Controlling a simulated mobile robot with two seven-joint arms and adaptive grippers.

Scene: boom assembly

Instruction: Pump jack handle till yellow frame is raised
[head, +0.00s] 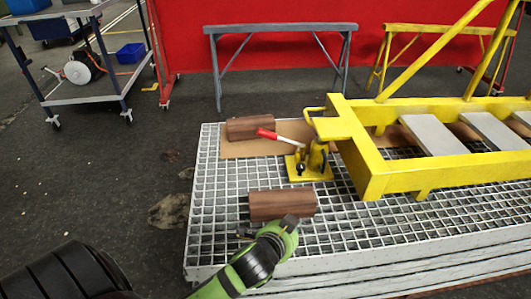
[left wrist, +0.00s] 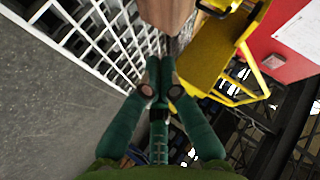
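The yellow jack (head: 309,172) stands on the white grating beside the end of the yellow frame (head: 372,176). Its handle (head: 290,141) has a red grip and points left, tilted slightly up. My left gripper (head: 286,224) is in front of the jack, close to the near side of a brown wooden block (head: 282,204). In the left wrist view the green fingertips (left wrist: 161,66) are together with nothing visible between them, and the block (left wrist: 168,14) is just beyond them. Whether they touch it is unclear. My right gripper is not in view.
The grating platform (head: 215,225) has another wooden block (head: 250,127) at its far left, near a brown board (head: 232,148). A grey trestle (head: 281,29) and a yellow trestle (head: 449,29) stand behind. Floor to the left is mostly clear up to a cart (head: 98,93).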

